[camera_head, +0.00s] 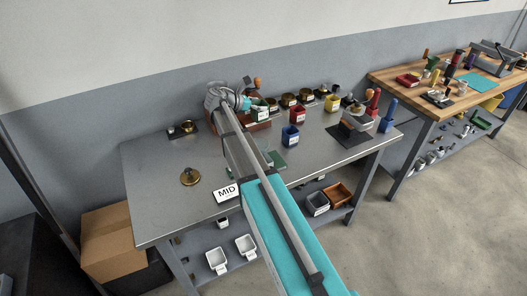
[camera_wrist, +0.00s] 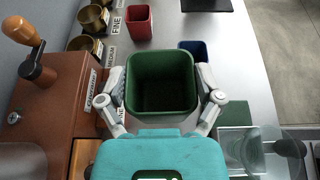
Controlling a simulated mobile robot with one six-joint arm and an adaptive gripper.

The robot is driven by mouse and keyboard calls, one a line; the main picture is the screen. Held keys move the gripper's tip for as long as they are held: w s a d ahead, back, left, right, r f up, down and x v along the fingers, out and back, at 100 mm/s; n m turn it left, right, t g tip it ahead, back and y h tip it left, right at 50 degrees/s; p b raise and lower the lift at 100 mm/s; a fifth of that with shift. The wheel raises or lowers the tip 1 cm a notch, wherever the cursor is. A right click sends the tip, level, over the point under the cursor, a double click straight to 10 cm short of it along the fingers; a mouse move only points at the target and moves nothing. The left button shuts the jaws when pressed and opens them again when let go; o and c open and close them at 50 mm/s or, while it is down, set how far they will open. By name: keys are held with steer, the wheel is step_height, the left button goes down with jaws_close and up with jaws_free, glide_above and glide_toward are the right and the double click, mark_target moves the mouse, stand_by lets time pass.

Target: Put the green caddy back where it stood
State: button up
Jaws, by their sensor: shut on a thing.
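The green caddy (camera_wrist: 161,112) is an empty, square, open-topped cup in the middle of the wrist view. My gripper (camera_wrist: 161,92) is shut on it, one finger at each side. In the head view the caddy (camera_head: 259,113) shows small and partly hidden beside my gripper (camera_head: 246,104), close to the brown mill. A flat green square (camera_head: 277,158) lies on the table nearer the front, partly behind my arm. It also shows at the right of the wrist view (camera_wrist: 236,122). I cannot tell whether the caddy touches the table.
The brown mill (camera_wrist: 42,100) with its crank is close on the left. A red caddy (camera_head: 297,116), a blue caddy (camera_head: 290,136) and a yellow caddy (camera_head: 332,103) stand to the right. Brass pots (camera_head: 289,100) line the back. The grey table's left half is mostly clear.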

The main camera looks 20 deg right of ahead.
steer(key=shift+s+d+f+g+b, duration=0.1)
steer(key=shift+s+d+f+b, duration=0.15)
steer(key=shift+f, duration=0.2)
steer(key=shift+s+d+f+g+b, duration=0.1)
steer(key=shift+f+b, duration=0.25)
steer(key=shift+f, duration=0.15)
steer(key=shift+s+d+f+g+b, duration=0.1)
steer(key=shift+d+f+b, duration=0.15)
steer(key=shift+f, duration=0.2)
step_height(320, 180, down, 6)
steer(key=b, duration=0.6)
steer(key=shift+a+f, duration=0.1)
steer(key=shift+f, duration=0.05)
steer(key=shift+f+b, duration=1.85)
steer(key=shift+b, duration=0.2)
steer(key=shift+f, duration=0.1)
steer(key=o, duration=1)
